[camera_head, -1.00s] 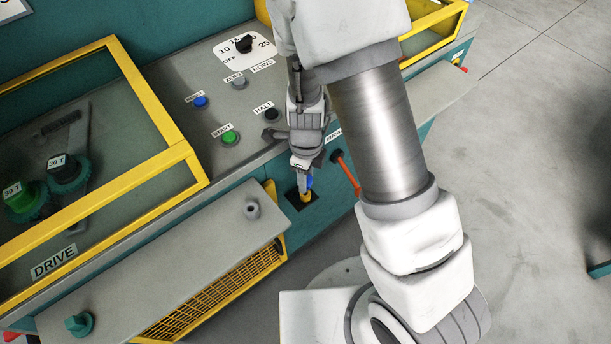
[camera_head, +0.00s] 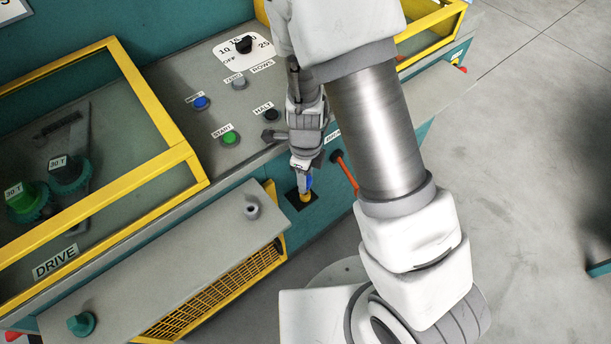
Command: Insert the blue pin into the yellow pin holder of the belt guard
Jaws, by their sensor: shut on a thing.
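My gripper (camera_head: 305,182) points down at the front of the teal machine and is shut on the blue pin (camera_head: 309,182), of which only a small part shows between the fingers. The yellow pin holder (camera_head: 306,197) sits on a dark square plate, directly below the fingertips. The pin's lower end is at or just above the holder; I cannot tell whether it is inside. The belt guard (camera_head: 170,262) is a grey sloping cover with yellow mesh, left of the holder.
A red-orange lever (camera_head: 345,172) stands close to the right of my gripper. The control panel with a green button (camera_head: 230,138), a blue button (camera_head: 201,103) and a dial (camera_head: 244,44) lies behind. A yellow-framed window (camera_head: 120,130) covers gears at left. Open floor lies at right.

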